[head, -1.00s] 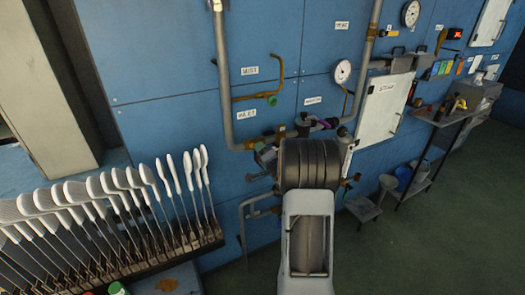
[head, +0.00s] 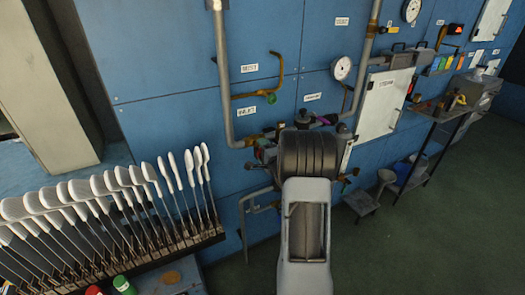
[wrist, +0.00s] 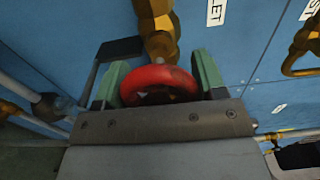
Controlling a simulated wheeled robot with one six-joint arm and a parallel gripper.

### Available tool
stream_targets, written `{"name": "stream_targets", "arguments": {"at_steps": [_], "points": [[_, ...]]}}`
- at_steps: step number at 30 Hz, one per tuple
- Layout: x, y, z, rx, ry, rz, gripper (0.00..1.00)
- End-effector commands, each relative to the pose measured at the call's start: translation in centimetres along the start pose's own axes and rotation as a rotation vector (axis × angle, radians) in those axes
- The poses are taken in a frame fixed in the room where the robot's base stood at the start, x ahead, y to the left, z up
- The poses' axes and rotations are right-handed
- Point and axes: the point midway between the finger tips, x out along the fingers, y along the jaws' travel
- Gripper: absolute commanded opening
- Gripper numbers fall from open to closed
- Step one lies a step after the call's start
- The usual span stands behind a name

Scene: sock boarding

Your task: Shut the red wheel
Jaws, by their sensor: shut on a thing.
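The red wheel (wrist: 160,80) sits in the wrist view on a brass valve body (wrist: 157,30) against the blue wall. My gripper (wrist: 162,88) has its two green fingers on either side of the wheel and is shut on it. The wheel's near side is hidden behind the gripper's dark plate. In the head view my arm covers most of the wheel and the gripper; only a little of the pipework at the valve shows to the left of the arm.
Grey pipes (head: 226,80) run down the blue wall (head: 160,55). A rack of white sock boards (head: 110,190) stands at the left. Open floor (head: 390,255) lies to the right.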

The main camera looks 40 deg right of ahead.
Motion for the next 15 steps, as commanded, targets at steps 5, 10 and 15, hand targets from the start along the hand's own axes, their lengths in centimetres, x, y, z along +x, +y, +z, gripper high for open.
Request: {"name": "stream_targets", "arguments": {"at_steps": [5, 10, 15], "points": [[0.02, -0.01, 0.03, 0.005, 0.000, -0.001, 0.41], [0.02, -0.02, 0.03, 0.005, 0.000, -0.001, 0.68], [0.01, -0.01, 0.01, 0.003, 0.000, -0.001, 0.84]]}}
